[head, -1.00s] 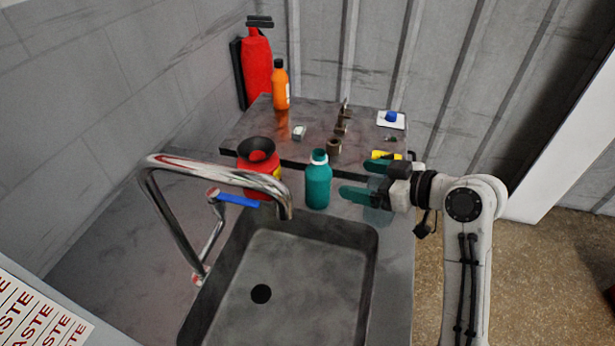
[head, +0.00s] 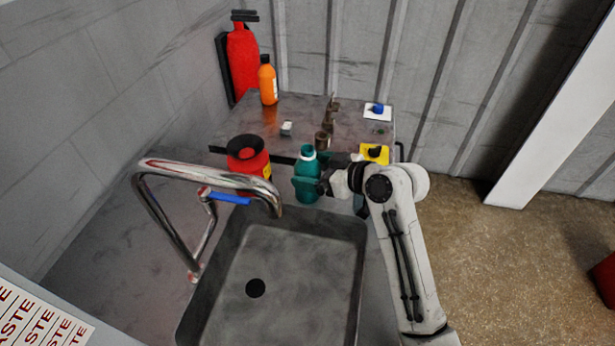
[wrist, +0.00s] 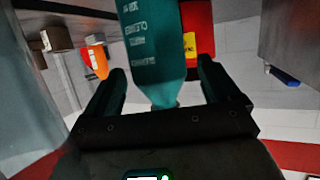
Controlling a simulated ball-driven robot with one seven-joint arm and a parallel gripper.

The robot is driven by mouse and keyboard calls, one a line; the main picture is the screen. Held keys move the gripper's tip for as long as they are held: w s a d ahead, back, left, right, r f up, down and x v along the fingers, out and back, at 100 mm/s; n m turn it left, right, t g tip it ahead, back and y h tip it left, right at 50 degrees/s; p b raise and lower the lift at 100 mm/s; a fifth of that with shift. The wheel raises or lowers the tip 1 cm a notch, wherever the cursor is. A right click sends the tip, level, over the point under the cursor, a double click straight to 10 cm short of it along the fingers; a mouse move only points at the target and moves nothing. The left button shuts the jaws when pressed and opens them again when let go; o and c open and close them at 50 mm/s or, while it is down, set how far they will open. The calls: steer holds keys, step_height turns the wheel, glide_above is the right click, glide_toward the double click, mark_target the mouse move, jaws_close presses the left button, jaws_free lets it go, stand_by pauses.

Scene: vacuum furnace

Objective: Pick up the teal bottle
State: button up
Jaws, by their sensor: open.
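The teal bottle (head: 307,165) stands upright on the counter behind the sink, with a white band at its neck. My gripper (head: 311,186) is at the bottle, reaching in from the right with a teal finger across its front. In the wrist view the bottle (wrist: 153,45) shows between the two open teal fingers of my gripper (wrist: 162,80), with a gap visible on each side. The bottle's lower part is partly hidden by the gripper in the head view.
A red container with a black funnel top (head: 248,158) stands just left of the bottle. The chrome faucet (head: 205,175) arches over the sink (head: 275,275) in front. Behind are an orange bottle (head: 268,82), brown fittings (head: 322,139) and a yellow item (head: 374,154).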

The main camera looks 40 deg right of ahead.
mark_target(312, 159)
steer(key=c, duration=1.2)
steer(key=shift+r, duration=0.25)
steer(key=shift+r+b, duration=0.35)
steer(key=shift+r, duration=0.85)
steer(key=shift+s+r, duration=0.15)
steer(key=shift+r, duration=0.2)
steer(key=s+r+p, duration=0.8)
steer(key=s+r, duration=0.1)
steer(key=s, duration=0.4)
steer(key=shift+a+r+p, duration=0.2)
steer(key=shift+p, duration=0.1)
steer(key=shift+s, duration=0.35)
